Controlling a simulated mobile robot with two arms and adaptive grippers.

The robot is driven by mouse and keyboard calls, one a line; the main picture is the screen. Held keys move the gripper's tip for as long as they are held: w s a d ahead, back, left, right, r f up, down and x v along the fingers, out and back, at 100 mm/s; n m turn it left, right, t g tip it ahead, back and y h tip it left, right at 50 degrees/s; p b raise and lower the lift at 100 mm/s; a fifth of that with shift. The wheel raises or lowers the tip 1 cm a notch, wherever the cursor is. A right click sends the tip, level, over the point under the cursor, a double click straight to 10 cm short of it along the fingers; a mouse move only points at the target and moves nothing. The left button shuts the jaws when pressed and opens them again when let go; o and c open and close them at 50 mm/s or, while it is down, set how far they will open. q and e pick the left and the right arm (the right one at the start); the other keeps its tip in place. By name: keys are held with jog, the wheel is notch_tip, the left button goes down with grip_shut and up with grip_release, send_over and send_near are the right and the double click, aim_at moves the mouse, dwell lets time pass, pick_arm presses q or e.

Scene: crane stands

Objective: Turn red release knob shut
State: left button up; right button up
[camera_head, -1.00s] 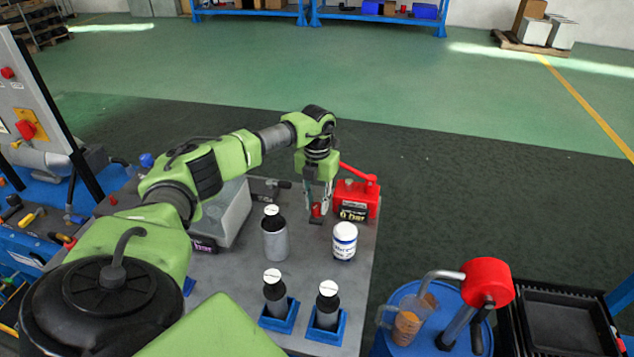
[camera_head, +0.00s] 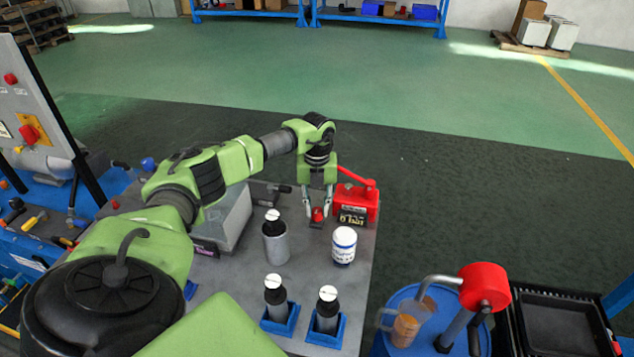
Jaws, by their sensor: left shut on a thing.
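The small red release knob (camera_head: 317,215) shows low between my left gripper's fingers, beside the red jack (camera_head: 358,203) with its lever up on the grey table. My left gripper (camera_head: 317,209) points straight down and is shut on the knob, one finger on each side of it. The fingers partly cover the knob, so its turn angle cannot be read. My right gripper is not in view.
A grey bottle (camera_head: 275,243) and a white jar (camera_head: 344,245) stand close in front of the gripper. Two dark bottles stand in blue holders (camera_head: 280,322) nearer me. A grey box (camera_head: 227,215) is on the left. A blue round stand (camera_head: 405,345) is at lower right.

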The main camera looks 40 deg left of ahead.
aim_at(317, 210)
pick_arm(q)
jog(key=o, duration=1.1)
jog(key=shift+o, duration=0.2)
notch_tip(317, 210, up, 12)
jog(key=shift+f, duration=0.1)
